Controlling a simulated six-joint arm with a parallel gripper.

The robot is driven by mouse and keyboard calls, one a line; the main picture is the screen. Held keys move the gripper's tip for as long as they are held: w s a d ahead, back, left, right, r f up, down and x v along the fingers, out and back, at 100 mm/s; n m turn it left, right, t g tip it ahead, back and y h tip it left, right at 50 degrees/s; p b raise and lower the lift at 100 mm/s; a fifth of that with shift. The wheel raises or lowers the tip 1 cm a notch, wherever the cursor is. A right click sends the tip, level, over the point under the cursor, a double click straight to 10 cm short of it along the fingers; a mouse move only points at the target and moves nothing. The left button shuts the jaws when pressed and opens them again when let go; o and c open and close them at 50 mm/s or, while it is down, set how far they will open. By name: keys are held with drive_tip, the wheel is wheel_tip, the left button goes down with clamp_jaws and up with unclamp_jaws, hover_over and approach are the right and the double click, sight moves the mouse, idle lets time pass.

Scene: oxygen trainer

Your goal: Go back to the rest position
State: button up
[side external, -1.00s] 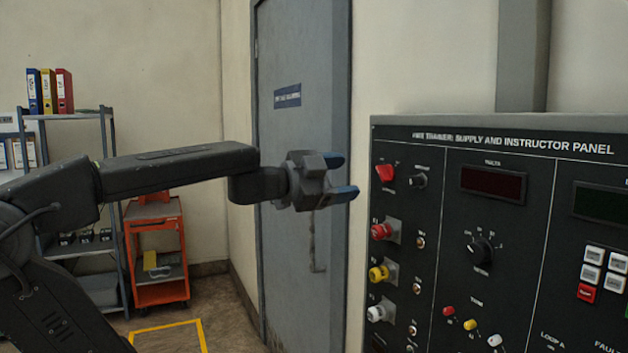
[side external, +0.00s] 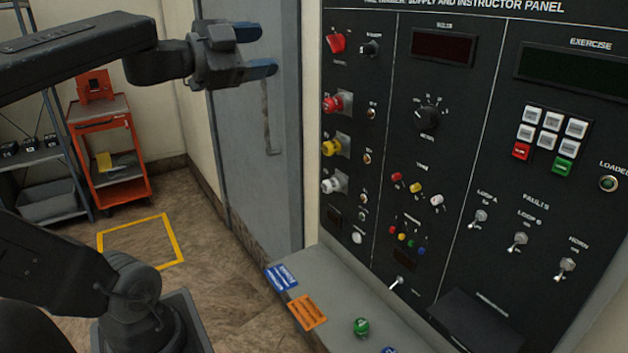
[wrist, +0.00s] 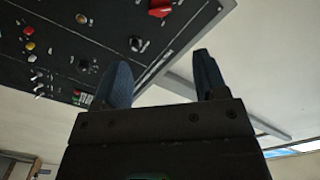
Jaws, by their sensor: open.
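My gripper (side external: 268,50) is open and empty, with its two blue fingers apart. In the side external view it is raised in the air in front of the grey door, left of the black instructor panel (side external: 390,110). Its fingers point right, and a gap shows between them and the panel's left edge. The wrist view shows both fingers (wrist: 162,80) with nothing between them. The panel's knobs and jacks appear beyond them at the upper left there.
A grey ledge (side external: 345,290) below the panel carries a blue card (side external: 282,277), an orange card (side external: 307,312) and a green round piece (side external: 361,327). An orange cart (side external: 108,150) and a grey shelf stand at the left. A yellow square (side external: 140,240) marks the floor.

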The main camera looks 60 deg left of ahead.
drive_tip(key=s+d+f+n+g+y, duration=0.1)
drive_tip(key=d+f+n+g+y, duration=0.15)
drive_tip(key=f+n, duration=0.3)
drive_tip(key=d+f+n+g+y, duration=0.1)
drive_tip(key=f+n+g+y, duration=0.3)
drive_tip(key=f, duration=0.3)
drive_tip(key=s+d+f+g+h, duration=0.6)
drive_tip(key=s+d+f, duration=0.1)
drive_tip(key=d+f, duration=0.2)
drive_tip(key=shift+s+d+f+m, duration=0.2)
drive_tip(key=shift+d+f+m, duration=0.15)
drive_tip(key=shift+d+f, duration=0.1)
drive_tip(key=shift+h, duration=0.25)
